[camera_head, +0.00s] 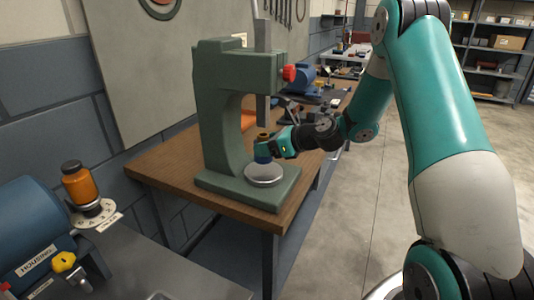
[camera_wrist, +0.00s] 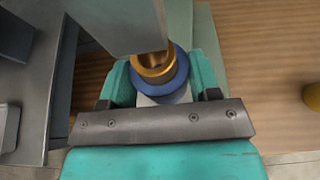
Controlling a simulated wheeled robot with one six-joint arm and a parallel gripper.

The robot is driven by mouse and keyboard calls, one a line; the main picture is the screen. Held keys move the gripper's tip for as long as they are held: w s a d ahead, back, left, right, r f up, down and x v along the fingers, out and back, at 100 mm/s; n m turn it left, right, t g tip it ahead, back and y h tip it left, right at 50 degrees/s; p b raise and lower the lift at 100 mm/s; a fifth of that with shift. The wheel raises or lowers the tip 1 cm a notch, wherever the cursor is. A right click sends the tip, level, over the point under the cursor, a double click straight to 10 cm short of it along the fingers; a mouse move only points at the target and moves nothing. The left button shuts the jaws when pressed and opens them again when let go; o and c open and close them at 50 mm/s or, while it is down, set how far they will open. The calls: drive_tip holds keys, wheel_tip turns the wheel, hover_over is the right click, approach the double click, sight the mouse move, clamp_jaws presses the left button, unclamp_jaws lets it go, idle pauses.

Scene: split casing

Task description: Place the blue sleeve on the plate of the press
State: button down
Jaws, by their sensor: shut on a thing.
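The blue sleeve (camera_head: 262,156) is between the fingers of my gripper (camera_head: 268,148), under the ram of the green press (camera_head: 235,98). A brass ring shows at its top; in the wrist view this ring (camera_wrist: 154,66) sits inside the blue sleeve (camera_wrist: 174,88). My gripper (camera_wrist: 162,88) is shut on the sleeve, which looks upright. The round silver plate (camera_head: 265,175) of the press is right below the sleeve. I cannot tell whether the sleeve touches it. In the wrist view the plate is mostly hidden.
The press ram (camera_head: 263,110) hangs close above the sleeve; it also fills the upper middle of the wrist view (camera_wrist: 125,22). The press stands on a wooden bench (camera_head: 165,160). At the left are an orange bottle (camera_head: 79,184) and a blue machine (camera_head: 30,235). Open floor lies right of the bench.

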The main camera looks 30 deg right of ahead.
sight(267, 172)
drive_tip(key=shift+f, duration=1.65)
drive_tip(key=shift+f, duration=0.1)
drive_tip(key=shift+c, duration=1.7)
unclamp_jaws()
drive_tip(key=shift+f, duration=0.1)
